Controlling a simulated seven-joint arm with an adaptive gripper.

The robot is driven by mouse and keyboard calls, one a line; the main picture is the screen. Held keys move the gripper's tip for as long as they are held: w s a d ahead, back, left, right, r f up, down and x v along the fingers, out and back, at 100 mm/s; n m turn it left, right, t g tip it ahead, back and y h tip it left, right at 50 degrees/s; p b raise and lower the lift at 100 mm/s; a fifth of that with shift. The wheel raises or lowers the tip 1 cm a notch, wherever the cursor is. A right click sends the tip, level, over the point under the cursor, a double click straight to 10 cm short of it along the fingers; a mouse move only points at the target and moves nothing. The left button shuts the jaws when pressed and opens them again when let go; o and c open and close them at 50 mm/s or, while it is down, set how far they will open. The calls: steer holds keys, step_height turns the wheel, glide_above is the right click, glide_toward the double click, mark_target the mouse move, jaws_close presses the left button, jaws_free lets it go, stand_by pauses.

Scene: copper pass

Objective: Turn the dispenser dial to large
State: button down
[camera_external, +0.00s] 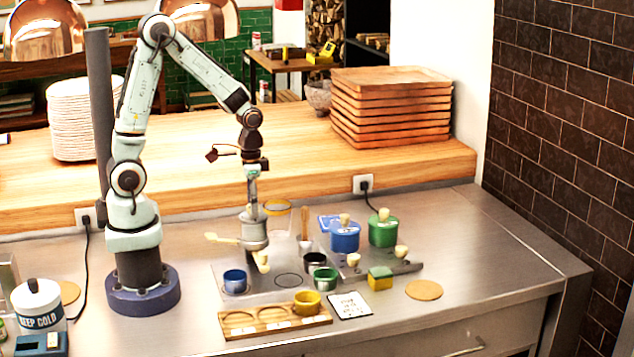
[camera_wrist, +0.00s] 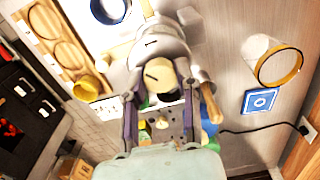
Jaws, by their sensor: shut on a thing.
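The grey dispenser (camera_external: 254,231) stands on the steel counter, with a cream handle (camera_external: 222,239) at its left and a cream part (camera_external: 262,261) at its front. My gripper (camera_external: 252,195) points straight down onto its top. In the wrist view the dispenser body (camera_wrist: 158,46) lies beyond the fingers. A round cream dial (camera_wrist: 160,75) with a dark pointer line sits between the two fingers of my gripper (camera_wrist: 168,92), which are shut on it. The size marks cannot be read, so the setting cannot be told.
A clear container with a yellow rim (camera_external: 277,207) stands close behind the dispenser. A blue cup (camera_external: 235,281) and a wooden tray (camera_external: 262,326) with a yellow cup (camera_external: 306,302) are in front. Blue (camera_external: 344,238) and green (camera_external: 383,232) lidded pots stand right.

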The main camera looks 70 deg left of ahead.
steer(key=m, duration=0.4)
steer(key=shift+m, duration=2.1)
steer(key=c, duration=0.8)
jaws_free()
step_height(320, 180, up, 12)
